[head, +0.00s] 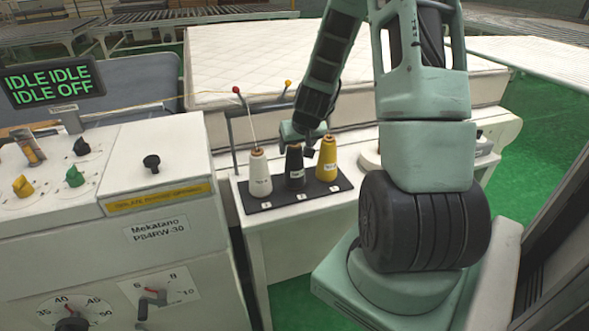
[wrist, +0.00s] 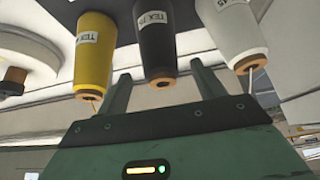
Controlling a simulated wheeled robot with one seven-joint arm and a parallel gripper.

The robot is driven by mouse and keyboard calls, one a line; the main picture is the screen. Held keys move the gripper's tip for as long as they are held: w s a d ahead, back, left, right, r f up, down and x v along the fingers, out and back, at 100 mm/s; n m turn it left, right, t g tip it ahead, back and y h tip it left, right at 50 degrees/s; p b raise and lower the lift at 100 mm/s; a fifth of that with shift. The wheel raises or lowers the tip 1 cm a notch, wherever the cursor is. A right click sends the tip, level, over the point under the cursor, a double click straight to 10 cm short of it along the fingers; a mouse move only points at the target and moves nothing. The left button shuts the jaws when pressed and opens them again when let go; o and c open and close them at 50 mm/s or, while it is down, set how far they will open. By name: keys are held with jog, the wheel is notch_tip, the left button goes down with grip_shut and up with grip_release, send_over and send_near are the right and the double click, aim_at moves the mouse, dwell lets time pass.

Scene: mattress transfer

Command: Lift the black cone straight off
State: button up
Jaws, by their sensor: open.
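The black cone (head: 295,168) stands upright in the middle of a row on a dark tray (head: 262,203), between the white cone (head: 260,177) and the yellow cone (head: 327,162). My gripper (head: 308,148) is just behind and above the black cone, partly hidden by it. In the wrist view my gripper (wrist: 161,85) is open and empty. The black cone (wrist: 155,40) shows between its two fingers, with a gap on each side, its brown top toward the palm. The yellow cone (wrist: 95,45) and white cone (wrist: 228,32) flank it outside the fingers. I cannot tell whether the fingers reach around it.
Thin guide rods with a red ball (head: 236,89) and an orange ball (head: 288,83) rise near the cones. A control cabinet (head: 150,158) with knobs stands at the left. A quilted mattress (head: 245,65) lies behind. Neighbouring cones leave little room beside the fingers.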

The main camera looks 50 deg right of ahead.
aim_at(295, 165)
jog(key=shift+p+x, duration=0.8)
jog(key=shift+x, duration=1.9)
jog(key=shift+s, duration=0.1)
grip_shut()
